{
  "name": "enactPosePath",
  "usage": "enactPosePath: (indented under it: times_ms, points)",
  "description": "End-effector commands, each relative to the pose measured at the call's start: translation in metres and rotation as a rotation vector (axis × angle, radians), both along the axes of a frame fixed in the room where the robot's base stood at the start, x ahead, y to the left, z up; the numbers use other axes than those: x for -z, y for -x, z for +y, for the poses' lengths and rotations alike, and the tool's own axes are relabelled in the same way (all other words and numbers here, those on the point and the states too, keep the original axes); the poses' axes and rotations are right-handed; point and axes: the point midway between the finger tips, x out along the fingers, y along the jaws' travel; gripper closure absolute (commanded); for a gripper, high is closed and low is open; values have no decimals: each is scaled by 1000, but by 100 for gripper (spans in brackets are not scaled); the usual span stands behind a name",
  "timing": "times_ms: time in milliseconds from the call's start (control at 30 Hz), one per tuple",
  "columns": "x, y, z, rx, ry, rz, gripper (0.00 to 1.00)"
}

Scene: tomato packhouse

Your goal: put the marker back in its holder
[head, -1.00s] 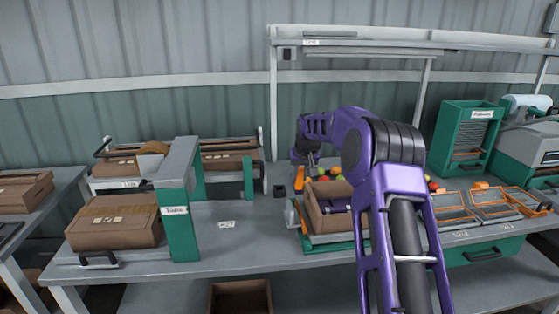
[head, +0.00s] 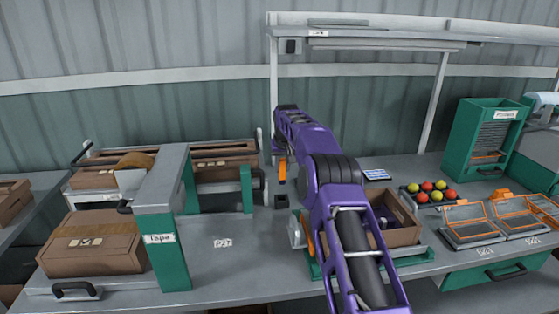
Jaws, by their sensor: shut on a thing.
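The orange marker (head: 282,169) hangs upright below my gripper (head: 281,156), which is shut on its upper part. My arm reaches over the bench, and my fingers show only small and partly in shadow. The small black holder (head: 281,201) stands on the bench just below the marker. The marker's lower end looks a little above the holder, with a small gap. I cannot tell exactly how well they line up in depth.
An open cardboard box (head: 402,236) stands right of the holder, partly behind my arm. A green post labelled Tape (head: 158,245) and cartons (head: 95,240) are to the left. Tomatoes (head: 428,190) and orange-edged trays (head: 470,232) lie right. Bench between post and holder is mostly clear.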

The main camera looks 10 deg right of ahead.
Motion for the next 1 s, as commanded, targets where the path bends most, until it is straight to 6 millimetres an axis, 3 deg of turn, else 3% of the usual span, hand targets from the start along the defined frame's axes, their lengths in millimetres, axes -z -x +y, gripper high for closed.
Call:
enactPosePath:
  times_ms: [367, 800, 1000]
  points:
    - [16, 1, 0, 0, -1, -1, 100]
    - [55, 1, 0, 0, 0, -1, 100]
    - [61, 1, 0, 0, -1, -2, 100]
